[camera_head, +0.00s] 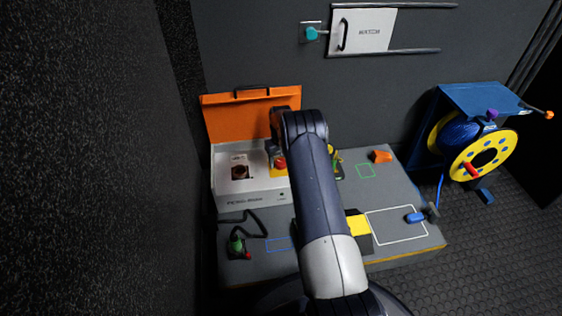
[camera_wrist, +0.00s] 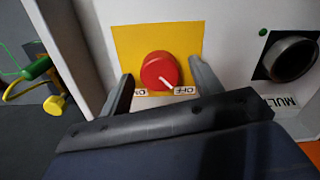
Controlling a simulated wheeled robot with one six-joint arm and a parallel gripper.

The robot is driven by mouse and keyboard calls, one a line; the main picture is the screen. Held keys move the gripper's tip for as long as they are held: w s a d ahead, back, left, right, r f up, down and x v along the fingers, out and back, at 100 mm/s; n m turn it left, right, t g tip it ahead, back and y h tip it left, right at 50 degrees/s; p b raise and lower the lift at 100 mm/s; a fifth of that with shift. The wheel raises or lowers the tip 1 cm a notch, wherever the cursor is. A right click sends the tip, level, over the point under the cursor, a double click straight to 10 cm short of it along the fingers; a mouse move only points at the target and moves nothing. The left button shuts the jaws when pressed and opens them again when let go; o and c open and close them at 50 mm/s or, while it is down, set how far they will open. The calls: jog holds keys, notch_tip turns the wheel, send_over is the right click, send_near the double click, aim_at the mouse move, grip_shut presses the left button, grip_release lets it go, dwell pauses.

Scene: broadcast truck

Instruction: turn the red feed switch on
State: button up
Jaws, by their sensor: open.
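The red feed switch (camera_wrist: 160,70) is a round red knob on a yellow plate (camera_wrist: 127,42), seen close up in the wrist view. Its white pointer line slants down and right, toward the OFF label (camera_wrist: 185,90); the ON label (camera_wrist: 141,92) is at its lower left. My gripper (camera_wrist: 159,69) is open, with one finger on each side of the knob and a small gap on both sides. In the head view the red knob (camera_head: 280,163) shows beside my arm, on the white panel box (camera_head: 250,199); my arm hides part of that box.
An orange lid (camera_head: 236,121) stands open behind the box. A round dark socket (camera_wrist: 292,58) is right of the switch in the wrist view. A green connector (camera_head: 237,243) with dark cable lies at the bench's front left. A blue and yellow cable reel (camera_head: 505,140) stands at right.

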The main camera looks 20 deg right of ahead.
jog(key=c, duration=1)
jog(key=shift+m, duration=0.4)
jog(key=m+b, duration=0.1)
jog(key=m, duration=0.1)
jog(key=shift+m, duration=0.4)
jog(key=m, duration=0.4)
jog(key=shift+m, duration=0.3)
jog(key=m, duration=0.4)
jog(key=shift+m+b, duration=0.3)
jog(key=shift+m, duration=1.5)
